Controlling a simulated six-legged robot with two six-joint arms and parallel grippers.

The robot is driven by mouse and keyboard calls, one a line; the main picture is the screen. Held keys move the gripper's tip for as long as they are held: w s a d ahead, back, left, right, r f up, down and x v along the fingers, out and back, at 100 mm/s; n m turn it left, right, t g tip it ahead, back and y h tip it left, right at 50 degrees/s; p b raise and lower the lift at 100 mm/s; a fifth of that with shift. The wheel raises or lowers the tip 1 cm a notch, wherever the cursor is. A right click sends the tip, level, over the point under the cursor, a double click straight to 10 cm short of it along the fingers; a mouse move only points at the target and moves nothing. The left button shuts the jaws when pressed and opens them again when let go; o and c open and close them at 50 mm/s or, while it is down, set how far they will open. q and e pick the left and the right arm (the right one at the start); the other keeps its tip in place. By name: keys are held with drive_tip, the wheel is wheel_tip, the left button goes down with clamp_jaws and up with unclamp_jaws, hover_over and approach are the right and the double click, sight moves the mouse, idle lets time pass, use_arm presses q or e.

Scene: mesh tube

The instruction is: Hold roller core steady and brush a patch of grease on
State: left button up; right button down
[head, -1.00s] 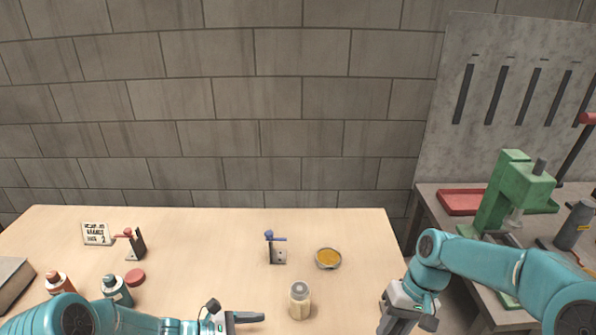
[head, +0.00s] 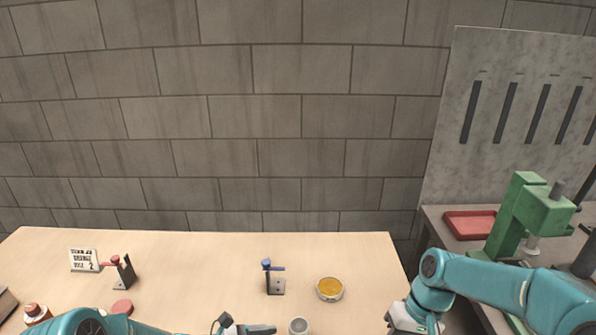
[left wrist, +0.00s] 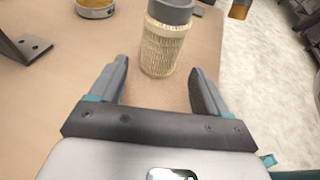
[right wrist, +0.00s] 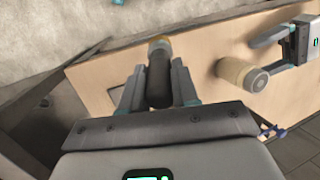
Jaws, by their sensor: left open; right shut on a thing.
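The roller core (head: 299,327), a pale mesh cylinder with a grey top, stands upright on the bench. It also shows in the left wrist view (left wrist: 163,45) and the right wrist view (right wrist: 238,73). My left gripper (left wrist: 160,78) is open, its fingers pointing at the core, which stands just beyond and between the fingertips. My right gripper (right wrist: 155,78) is shut on a dark-handled brush (right wrist: 158,76) with a tan end, to the right of the core. A round tin of amber grease (head: 330,288) sits behind the core; it also shows in the left wrist view (left wrist: 95,7).
A bracket with a blue lever (head: 274,278) stands left of the grease tin. A red-levered bracket (head: 122,270), a sign (head: 84,260), a red disc (head: 122,307) and a bottle (head: 36,314) are at the left. A green press (head: 519,215) and red tray (head: 469,225) occupy the right-hand table.

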use_arm(q)
drive_tip(key=b+x, duration=0.2)
drive_tip(key=x, duration=0.3)
drive_tip(key=shift+s+d+f, duration=0.1)
use_arm(e)
wheel_tip(320, 180, down, 3)
drive_tip(key=shift+s+r, duration=0.15)
drive_tip(key=shift+r, duration=0.05)
use_arm(q)
drive_tip(key=shift+w+d+f+b, duration=0.15)
drive_tip(key=shift+w+d+b, duration=0.2)
drive_tip(key=shift+d, duration=0.2)
use_arm(e)
drive_tip(key=shift+f, duration=0.3)
use_arm(q)
drive_tip(key=shift+s, duration=0.1)
use_arm(e)
drive_tip(key=shift+r, duration=0.1)
use_arm(q)
drive_tip(key=shift+c, duration=0.3)
drive_tip(key=c, duration=0.6)
